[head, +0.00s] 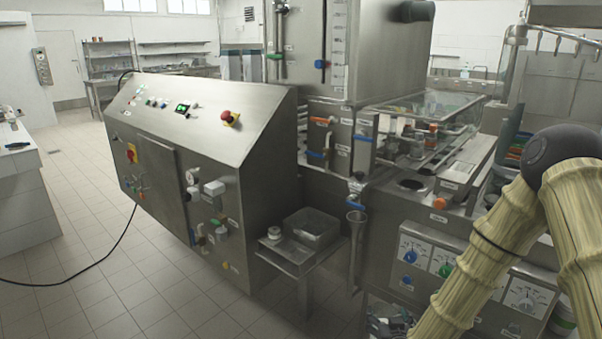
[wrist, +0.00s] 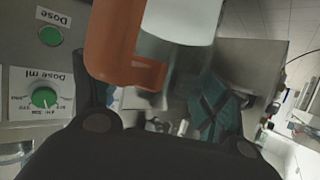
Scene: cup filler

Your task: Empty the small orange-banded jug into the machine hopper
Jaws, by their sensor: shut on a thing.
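In the wrist view, my dark gripper (wrist: 158,95) is shut on the small jug, whose orange part (wrist: 122,45) and pale grey-white body (wrist: 182,20) show at the top. The jug's rim and contents are out of view, so I cannot tell how full it is or its exact tilt. In the head view my gripper and the jug are not visible. There, a large steel tank (head: 388,45) stands above a clear-walled basin (head: 425,115), and a round opening (head: 411,184) lies in the lower deck. I cannot tell which is the hopper.
A sloped steel control cabinet (head: 180,150) with a red stop button stands left. A dial panel (head: 440,263) fronts the machine; a green dose dial (wrist: 43,97) shows close in the wrist view. Tiled floor at left is mostly clear.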

